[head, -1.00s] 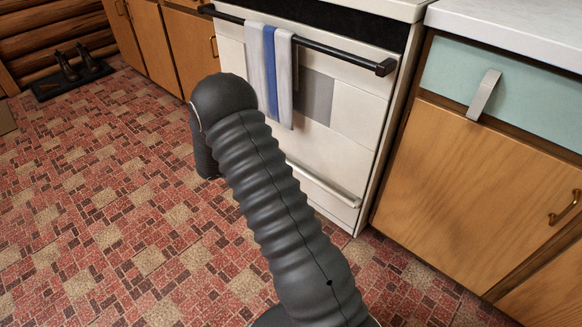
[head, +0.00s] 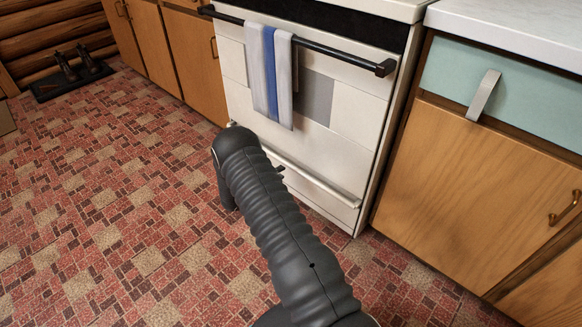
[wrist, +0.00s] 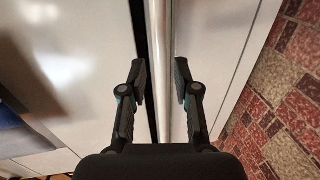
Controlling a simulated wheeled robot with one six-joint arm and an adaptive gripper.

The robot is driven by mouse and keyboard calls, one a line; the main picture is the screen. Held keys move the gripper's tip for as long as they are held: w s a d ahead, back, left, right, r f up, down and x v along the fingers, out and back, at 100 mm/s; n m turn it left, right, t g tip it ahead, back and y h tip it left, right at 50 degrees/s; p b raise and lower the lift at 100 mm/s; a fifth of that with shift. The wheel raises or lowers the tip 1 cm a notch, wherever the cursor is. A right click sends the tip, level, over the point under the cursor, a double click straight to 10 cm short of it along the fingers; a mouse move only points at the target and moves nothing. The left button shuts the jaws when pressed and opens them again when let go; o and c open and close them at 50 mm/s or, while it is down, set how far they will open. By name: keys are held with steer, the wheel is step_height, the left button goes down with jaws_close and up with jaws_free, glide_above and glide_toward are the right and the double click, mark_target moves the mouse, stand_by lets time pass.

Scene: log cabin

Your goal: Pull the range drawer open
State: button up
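The white range (head: 345,140) stands between wooden cabinets. Its drawer (head: 325,213) is at the bottom, with a long pale bar handle (head: 325,185) along the top. The drawer front looks flush with the range. In the wrist view the handle (wrist: 162,30) runs up the middle of the picture, and the drawer front (wrist: 215,40) lies to its right. My gripper (wrist: 161,80) is open, with one finger on each side of the handle. Whether either finger touches it is unclear. In the head view my arm hides most of the gripper and the left part of the handle.
A striped towel (head: 270,75) hangs on the dark oven-door bar (head: 335,55) above. A cabinet (head: 475,185) with a teal drawer (head: 515,90) stands to the right.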

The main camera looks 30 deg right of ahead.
mark_target(290, 167)
steer(key=x, duration=0.7)
steer(key=shift+w+d, duration=0.1)
steer(key=shift+d, duration=0.15)
jaws_close()
